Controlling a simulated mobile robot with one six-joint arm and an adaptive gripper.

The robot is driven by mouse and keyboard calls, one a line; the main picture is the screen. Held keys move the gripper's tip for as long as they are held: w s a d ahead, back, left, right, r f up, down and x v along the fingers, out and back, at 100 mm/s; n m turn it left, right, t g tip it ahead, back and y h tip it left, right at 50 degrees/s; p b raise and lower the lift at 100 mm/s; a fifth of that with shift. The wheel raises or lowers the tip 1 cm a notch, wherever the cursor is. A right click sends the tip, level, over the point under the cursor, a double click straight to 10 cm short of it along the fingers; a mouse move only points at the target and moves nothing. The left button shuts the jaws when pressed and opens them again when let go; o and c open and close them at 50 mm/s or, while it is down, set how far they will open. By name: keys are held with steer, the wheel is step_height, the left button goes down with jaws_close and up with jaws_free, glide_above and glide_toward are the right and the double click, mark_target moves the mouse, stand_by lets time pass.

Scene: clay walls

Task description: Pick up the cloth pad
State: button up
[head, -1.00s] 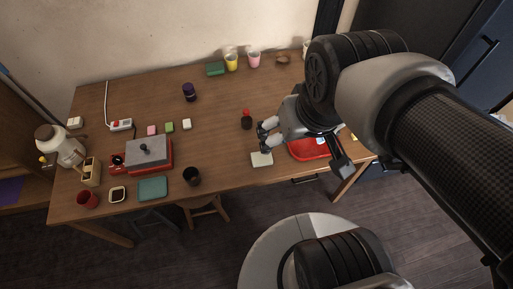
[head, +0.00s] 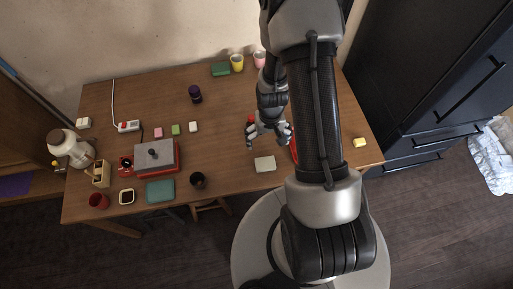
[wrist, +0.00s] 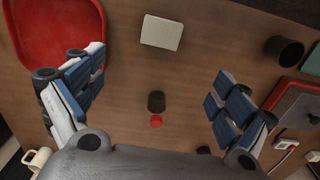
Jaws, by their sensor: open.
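A pale, flat, square pad (head: 265,163) lies on the table near its front edge; it also shows at the top middle of the wrist view (wrist: 161,32). A teal flat pad (head: 160,191) lies at the front left, and I cannot tell for sure which is the cloth pad. My gripper (head: 268,138) is open and empty above the table, just behind the pale pad in the head view. In the wrist view its fingers (wrist: 160,82) are spread wide, with the pale pad beyond them.
A dark jar with a red top (wrist: 156,102) stands between the fingers in the wrist view. A red tray (wrist: 62,30) lies beside the pale pad, and a dark cup (head: 198,180) stands to its left. A red-and-grey box (head: 155,157) is farther left. The table's middle is mostly clear.

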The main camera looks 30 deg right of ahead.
steer(key=b, duration=0.6)
glide_above(265, 163)
step_height(265, 163, down, 13)
steer(key=shift+s+d+r, duration=0.1)
steer(key=shift+s+d, duration=0.05)
steer(key=f+b, duration=0.5)
steer(key=f, duration=0.1)
steer(key=shift+w, duration=0.2)
steer(key=shift+c, duration=0.4)
steer(key=c, duration=0.9)
steer(key=shift+r, duration=0.1)
